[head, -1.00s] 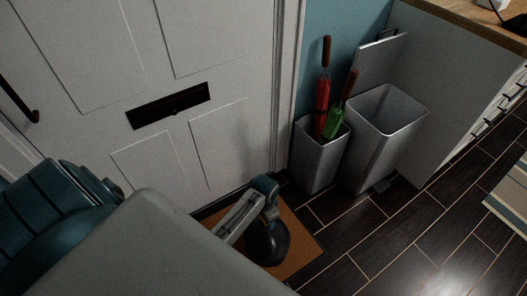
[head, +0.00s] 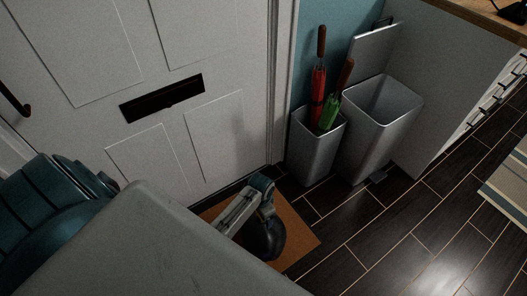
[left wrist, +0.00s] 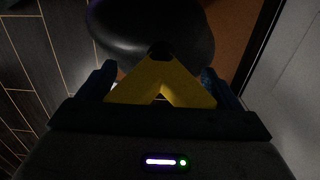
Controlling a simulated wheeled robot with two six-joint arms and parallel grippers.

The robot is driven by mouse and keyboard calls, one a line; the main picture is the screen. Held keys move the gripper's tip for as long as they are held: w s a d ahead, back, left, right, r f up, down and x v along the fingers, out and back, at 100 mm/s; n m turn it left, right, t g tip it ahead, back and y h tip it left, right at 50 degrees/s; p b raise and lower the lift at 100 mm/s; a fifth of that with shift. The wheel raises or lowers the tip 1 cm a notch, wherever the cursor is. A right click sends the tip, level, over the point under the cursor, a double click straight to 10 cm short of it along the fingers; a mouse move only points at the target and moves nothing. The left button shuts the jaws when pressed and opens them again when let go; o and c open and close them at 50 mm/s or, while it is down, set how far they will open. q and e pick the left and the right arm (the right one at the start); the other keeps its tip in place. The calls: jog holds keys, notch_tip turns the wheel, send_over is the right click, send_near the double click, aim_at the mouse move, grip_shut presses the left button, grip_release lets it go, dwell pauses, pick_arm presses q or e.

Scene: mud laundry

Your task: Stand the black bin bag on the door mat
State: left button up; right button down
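The black bin bag (head: 262,240) is on the brown door mat (head: 302,240), partly hidden behind my arm in the head view. In the left wrist view the bag (left wrist: 150,25) is a rounded dark shape with a yellow tie (left wrist: 160,82) spreading from its neck. My left gripper (left wrist: 160,80) has its fingers wide apart, one on each side of the tie, with gaps beside the neck. The bag looks upright, but its base is hidden. The mat also shows in the left wrist view (left wrist: 228,32). My right gripper is not in view.
A white door (head: 150,60) stands behind the mat. A grey stand (head: 312,160) with red and green umbrellas and an open grey bin (head: 380,125) stand right of it. A striped rug (head: 510,185) lies far right. Dark floor (head: 400,235) between is clear.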

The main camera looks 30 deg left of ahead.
pick_arm(q)
jog(key=shift+r, duration=0.35)
notch_tip(320, 180, up, 3)
jog(key=shift+r+p, duration=0.1)
jog(key=shift+p, duration=0.45)
notch_tip(320, 180, up, 7)
jog(key=shift+r+p, duration=0.2)
jog(key=shift+p, duration=0.5)
jog(key=shift+r, duration=0.35)
jog(key=shift+s+r, duration=0.1)
jog(key=shift+s, duration=0.3)
jog(key=s+r+n+t, duration=0.1)
jog(key=s+r, duration=0.2)
jog(key=s, duration=0.4)
jog(key=s+r+n+t, duration=0.2)
jog(key=s+r, duration=0.1)
jog(key=s, duration=0.4)
jog(key=shift+s+y, duration=0.4)
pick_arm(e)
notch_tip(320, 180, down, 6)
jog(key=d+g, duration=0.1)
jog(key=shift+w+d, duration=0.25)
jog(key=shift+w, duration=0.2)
